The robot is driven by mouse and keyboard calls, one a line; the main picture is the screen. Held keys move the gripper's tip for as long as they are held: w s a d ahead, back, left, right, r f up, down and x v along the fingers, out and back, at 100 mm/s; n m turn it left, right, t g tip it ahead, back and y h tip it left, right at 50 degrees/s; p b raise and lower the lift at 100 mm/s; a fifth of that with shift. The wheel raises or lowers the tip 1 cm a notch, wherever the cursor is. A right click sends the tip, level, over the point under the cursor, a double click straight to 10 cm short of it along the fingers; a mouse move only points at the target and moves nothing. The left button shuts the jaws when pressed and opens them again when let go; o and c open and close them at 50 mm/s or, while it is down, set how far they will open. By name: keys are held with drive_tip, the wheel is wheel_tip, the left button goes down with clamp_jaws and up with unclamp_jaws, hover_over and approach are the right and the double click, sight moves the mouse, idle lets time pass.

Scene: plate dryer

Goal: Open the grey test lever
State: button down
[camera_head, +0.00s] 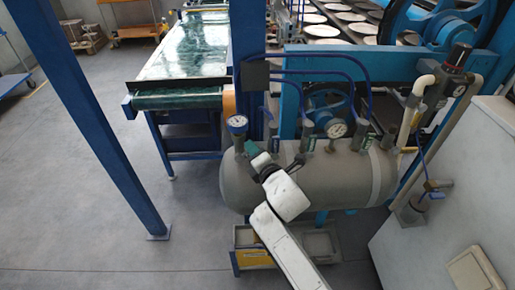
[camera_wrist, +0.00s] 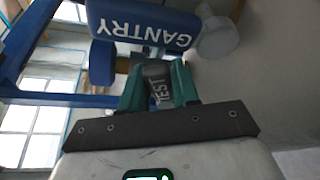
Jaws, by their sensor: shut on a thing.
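The grey test lever (camera_wrist: 157,92), marked TEST, shows in the wrist view between the two teal fingers of my gripper (camera_wrist: 158,70). The fingers are shut on it, one on each side. In the head view my gripper (camera_head: 255,154) is at the upper left of the grey tank (camera_head: 340,180), close to its top. The test lever cannot be made out clearly there, because my gripper and wrist cover that spot.
A blue handle marked GANTRY (camera_wrist: 140,28) is just beyond the fingertips in the wrist view. A round gauge (camera_head: 237,122) stands left of my gripper, and another gauge (camera_head: 336,128) is to the right. Several valves and blue hoses crowd the tank's top.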

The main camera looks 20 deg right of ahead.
drive_tip(key=r+n+p, duration=0.1)
drive_tip(key=p, duration=0.1)
drive_tip(key=n+g+p, duration=0.1)
drive_tip(key=shift+w+a+r+n+h+p, duration=0.1)
drive_tip(key=shift+a+r+n+h+p, duration=0.2)
drive_tip(key=shift+a+r+h+p, duration=0.1)
drive_tip(key=shift+w+a+n+g+h+p, duration=0.1)
drive_tip(key=shift+a+n+g+h+p, duration=0.25)
drive_tip(key=shift+n+p, duration=0.45)
drive_tip(key=c, duration=0.9)
unclamp_jaws()
drive_tip(key=p+v, duration=0.2)
drive_tip(key=v, duration=0.8)
drive_tip(key=shift+s+r, duration=0.15)
drive_tip(key=shift+s, duration=0.2)
drive_tip(key=shift+c, duration=0.5)
